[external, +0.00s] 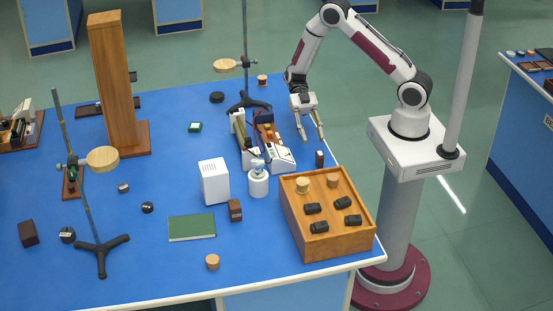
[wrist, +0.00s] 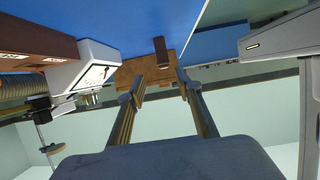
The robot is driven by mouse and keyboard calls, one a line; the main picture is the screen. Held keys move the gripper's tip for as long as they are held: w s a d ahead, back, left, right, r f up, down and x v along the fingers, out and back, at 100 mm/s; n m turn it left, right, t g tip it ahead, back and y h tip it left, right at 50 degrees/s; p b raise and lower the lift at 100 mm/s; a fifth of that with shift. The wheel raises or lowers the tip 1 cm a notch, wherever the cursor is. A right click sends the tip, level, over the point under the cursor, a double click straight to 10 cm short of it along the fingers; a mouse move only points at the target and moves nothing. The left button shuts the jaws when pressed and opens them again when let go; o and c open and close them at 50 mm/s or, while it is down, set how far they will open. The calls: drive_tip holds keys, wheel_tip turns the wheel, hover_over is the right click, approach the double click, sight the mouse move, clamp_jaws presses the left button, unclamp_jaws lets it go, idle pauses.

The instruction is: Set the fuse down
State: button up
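My gripper (external: 312,139) is open above the right edge of the blue table, and nothing shows between its fingers. In the wrist view my gripper (wrist: 160,84) also has its two fingers apart and empty. A small dark brown upright piece (external: 319,159) stands on the table just beyond the fingertips, apart from them; it may be the fuse, but I cannot tell for sure. It also shows in the wrist view as a brown block (wrist: 161,52) above the gap between the fingertips.
A wooden box (external: 327,242) with several dark and wooden pieces on it stands in front. A white instrument (external: 281,157) with brown and tan parts is close to my gripper's left. A white bottle (external: 258,181) and a white box (external: 213,181) stand further left.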

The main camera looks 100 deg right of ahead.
sight(318, 153)
drive_tip(key=shift+x, duration=1.15)
drive_tip(key=shift+s, duration=0.1)
drive_tip(key=shift+s+r+x, duration=0.1)
drive_tip(key=shift+s+x, duration=0.05)
drive_tip(key=shift+x, duration=1.15)
drive_tip(key=shift+s+r+x, duration=0.1)
drive_tip(key=shift+s+x, duration=0.05)
drive_tip(key=shift+x, duration=1.15)
drive_tip(key=shift+a, duration=0.1)
clamp_jaws()
